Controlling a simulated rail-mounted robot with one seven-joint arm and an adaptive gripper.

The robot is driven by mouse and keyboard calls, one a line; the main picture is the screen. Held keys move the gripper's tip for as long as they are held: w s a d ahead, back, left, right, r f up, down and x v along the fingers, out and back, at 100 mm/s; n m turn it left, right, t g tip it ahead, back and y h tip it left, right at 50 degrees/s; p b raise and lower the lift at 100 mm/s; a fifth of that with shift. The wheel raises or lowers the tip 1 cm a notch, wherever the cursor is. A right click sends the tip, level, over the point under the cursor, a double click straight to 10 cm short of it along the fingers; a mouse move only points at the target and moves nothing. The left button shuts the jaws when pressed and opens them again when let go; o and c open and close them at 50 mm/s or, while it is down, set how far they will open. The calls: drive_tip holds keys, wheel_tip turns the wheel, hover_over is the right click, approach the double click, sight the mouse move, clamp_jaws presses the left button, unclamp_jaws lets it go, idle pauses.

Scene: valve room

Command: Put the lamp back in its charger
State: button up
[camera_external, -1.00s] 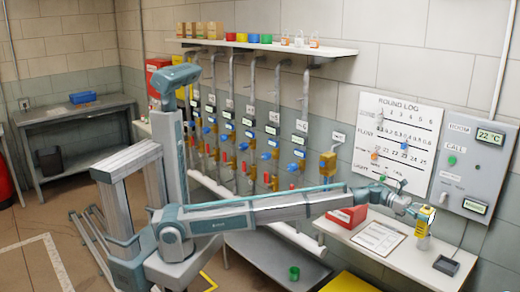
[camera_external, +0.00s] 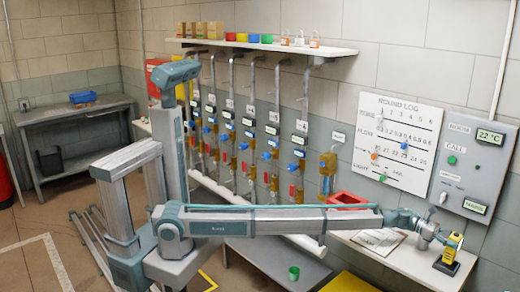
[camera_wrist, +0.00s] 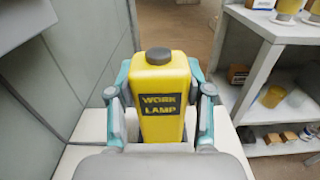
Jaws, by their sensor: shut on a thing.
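The yellow work lamp (camera_external: 453,246) stands upright at the right end of the white bench, with its dark cap on top. My gripper (camera_external: 440,240) is shut on it from the left. In the wrist view the lamp (camera_wrist: 162,85) faces me, its label reading WORK LAMP, between the two fingers of my gripper (camera_wrist: 160,108). The dark charger (camera_external: 446,266) is at the lamp's foot on the bench. The lamp's base overlaps it in the picture; I cannot tell whether it is seated or just above. The wrist view hides the charger.
The white bench (camera_external: 415,260) carries a clipboard (camera_external: 378,240) and a red box (camera_external: 346,200) left of the lamp. The wall behind holds the round log board (camera_external: 395,140) and a grey control panel (camera_external: 478,160). Shelves (camera_wrist: 258,60) show at right in the wrist view.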

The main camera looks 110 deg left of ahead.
drive_tip(key=shift+f, duration=1.5)
drive_tip(key=shift+f, duration=0.15)
drive_tip(key=o, duration=1.4)
drive_tip(key=shift+o, duration=0.2)
drive_tip(key=shift+r, duration=0.2)
drive_tip(key=b+v, duration=0.1)
drive_tip(key=v, duration=0.6)
drive_tip(key=shift+s, duration=0.2)
drive_tip(key=shift+r, duration=0.1)
